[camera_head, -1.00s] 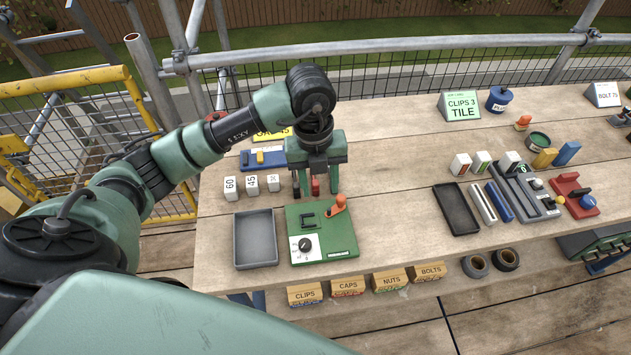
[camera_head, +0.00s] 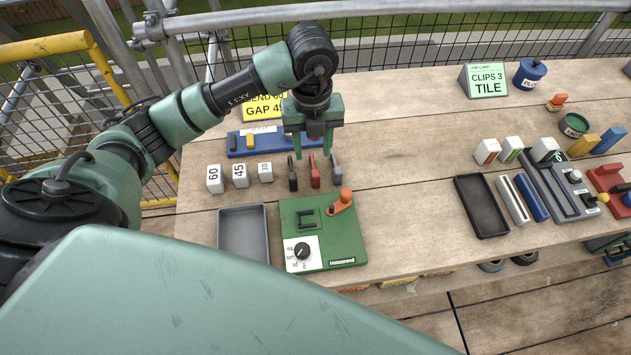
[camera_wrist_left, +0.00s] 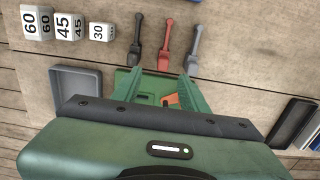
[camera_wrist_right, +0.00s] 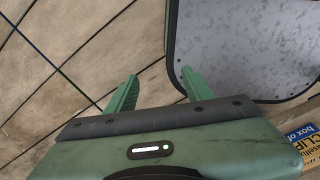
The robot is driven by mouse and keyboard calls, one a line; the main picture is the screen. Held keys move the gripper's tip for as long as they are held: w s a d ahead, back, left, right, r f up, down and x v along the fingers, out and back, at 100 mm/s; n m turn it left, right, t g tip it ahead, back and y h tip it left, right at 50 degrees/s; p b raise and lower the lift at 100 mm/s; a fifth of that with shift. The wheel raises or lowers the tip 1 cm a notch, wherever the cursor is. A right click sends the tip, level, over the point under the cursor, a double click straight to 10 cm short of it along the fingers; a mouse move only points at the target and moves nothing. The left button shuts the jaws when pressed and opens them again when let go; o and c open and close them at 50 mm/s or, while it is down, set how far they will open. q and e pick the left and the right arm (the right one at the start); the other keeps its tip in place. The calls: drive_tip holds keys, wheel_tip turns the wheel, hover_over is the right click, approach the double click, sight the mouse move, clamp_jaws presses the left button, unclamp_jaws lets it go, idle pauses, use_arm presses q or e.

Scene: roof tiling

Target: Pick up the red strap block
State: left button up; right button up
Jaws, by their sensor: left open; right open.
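My left gripper (camera_head: 312,150) is open and empty, pointing down just behind and above the three pieces in the head view. My right gripper (camera_wrist_right: 155,85) is open and empty over plank flooring, away from the bench items, and is not in the head view.
A green board with a dial (camera_head: 330,255) and a grey tray (camera_head: 243,228) lie nearer me. White blocks marked 60, 45 and 30 (camera_head: 240,175) stand left of the strap pieces. A blue rack (camera_head: 260,140) lies behind. The middle bench (camera_head: 410,160) is clear.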

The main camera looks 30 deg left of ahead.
sight(315, 171)
use_arm(q)
drive_tip(key=shift+f+b, duration=0.4)
drive_tip(key=shift+f, duration=1.3)
drive_tip(key=f, duration=0.1)
drive_tip(key=f+p, duration=0.1)
drive_tip(key=f, duration=0.1)
drive_tip(key=f+p, duration=0.1)
drive_tip(key=f, duration=0.1)
drive_tip(key=shift+w+d+f, duration=0.2)
drive_tip(key=shift+d+f, duration=0.05)
drive_tip(key=shift+f, duration=0.3)
clamp_jaws()
use_arm(e)
drive_tip(key=shift+w+r, duration=0.4)
drive_tip(key=shift+w, duration=0.2)
